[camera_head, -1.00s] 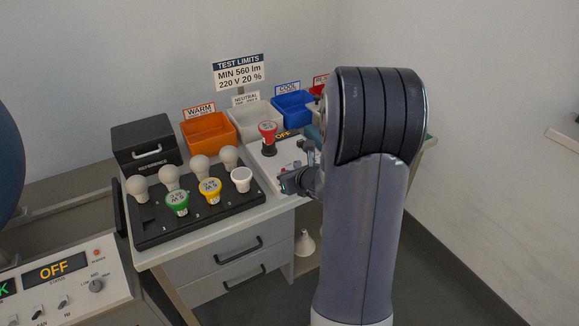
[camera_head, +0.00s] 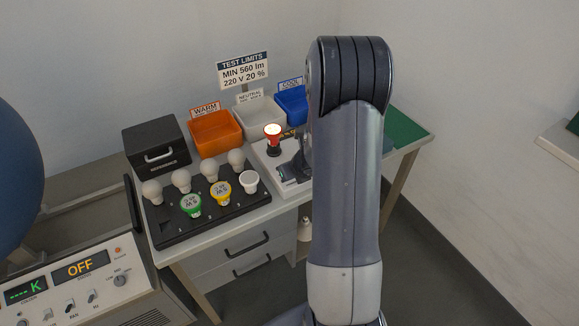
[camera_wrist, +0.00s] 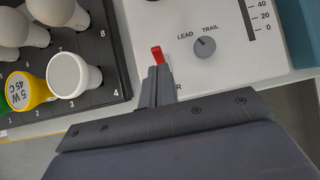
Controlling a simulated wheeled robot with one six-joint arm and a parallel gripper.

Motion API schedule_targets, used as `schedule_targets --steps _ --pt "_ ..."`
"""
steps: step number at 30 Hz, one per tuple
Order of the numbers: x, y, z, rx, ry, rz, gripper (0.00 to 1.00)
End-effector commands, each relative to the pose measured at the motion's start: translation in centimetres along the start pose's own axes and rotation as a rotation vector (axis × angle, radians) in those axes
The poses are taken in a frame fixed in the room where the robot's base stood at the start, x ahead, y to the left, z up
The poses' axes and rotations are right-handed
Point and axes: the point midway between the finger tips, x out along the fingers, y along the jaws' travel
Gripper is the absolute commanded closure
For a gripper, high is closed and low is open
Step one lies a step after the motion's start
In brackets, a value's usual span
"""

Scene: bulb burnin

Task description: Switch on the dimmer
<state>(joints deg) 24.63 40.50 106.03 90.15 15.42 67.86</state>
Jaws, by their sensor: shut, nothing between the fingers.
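The dimmer (camera_head: 262,152) is a white box on the bench, right of the bulb tray. The wrist view shows its grey LEAD/TRAIL knob (camera_wrist: 205,47), a scale at upper right and a red switch lever (camera_wrist: 157,54). A red-collared bulb (camera_head: 273,134) stands upright on the dimmer; its top glows white. My gripper (camera_wrist: 156,84) is shut and empty, its fingertips right at the red lever; I cannot tell whether they touch it. In the head view my gripper (camera_head: 298,170) is over the dimmer's front, and my arm hides the dimmer's right part.
A black tray (camera_head: 215,222) with several bulbs sits close on the left. Orange (camera_head: 215,134), white (camera_head: 262,115) and blue (camera_head: 293,103) bins stand behind, with a black case (camera_head: 157,146). A sphere tester at left reads OFF (camera_head: 80,267).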

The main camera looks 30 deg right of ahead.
Motion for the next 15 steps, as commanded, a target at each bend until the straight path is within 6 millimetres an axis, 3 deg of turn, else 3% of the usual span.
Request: schedule_targets --steps 15 --pt "-1.2 0.0 0.9 0.001 -0.001 0.0 1.0"
